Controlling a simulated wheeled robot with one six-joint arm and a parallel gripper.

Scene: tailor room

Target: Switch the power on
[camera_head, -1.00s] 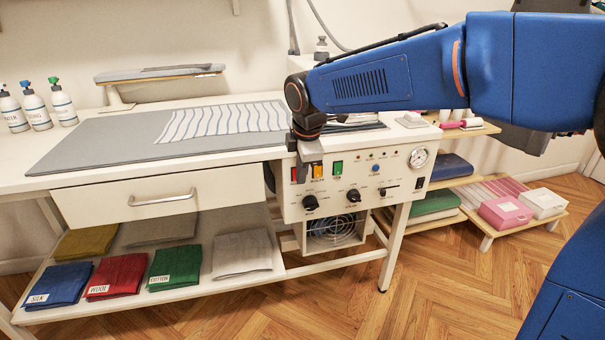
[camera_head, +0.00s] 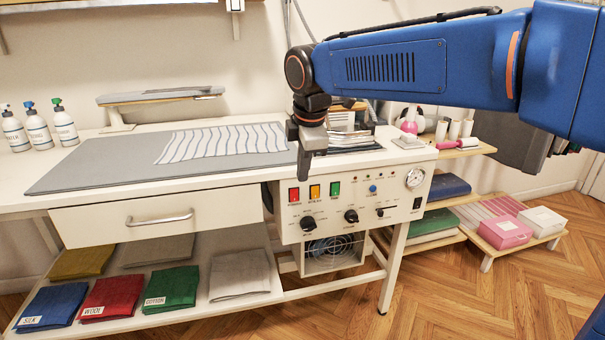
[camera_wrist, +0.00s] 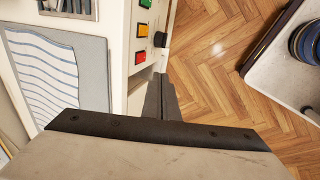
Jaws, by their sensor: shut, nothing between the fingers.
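The white control panel (camera_head: 345,228) is on the front of the ironing table. A red switch (camera_head: 294,195), an orange switch (camera_head: 314,192) and a green switch (camera_head: 335,189) sit in a row at its upper left. Labels under them are too small to read surely. My gripper (camera_head: 304,177) is shut and empty, pointing down, with its tips just above the red and orange switches in the head view. In the wrist view my gripper (camera_wrist: 162,90) is beside the panel front, apart from the red switch (camera_wrist: 140,57). I cannot tell the switch's position.
The panel also has black knobs (camera_head: 351,216), a blue button (camera_head: 373,189), a gauge (camera_head: 414,178) and a black switch (camera_head: 417,203). Striped cloth (camera_head: 222,142) lies on the grey mat (camera_head: 80,177). A drawer (camera_head: 155,222) is at left. The floor (camera_head: 450,285) in front is clear.

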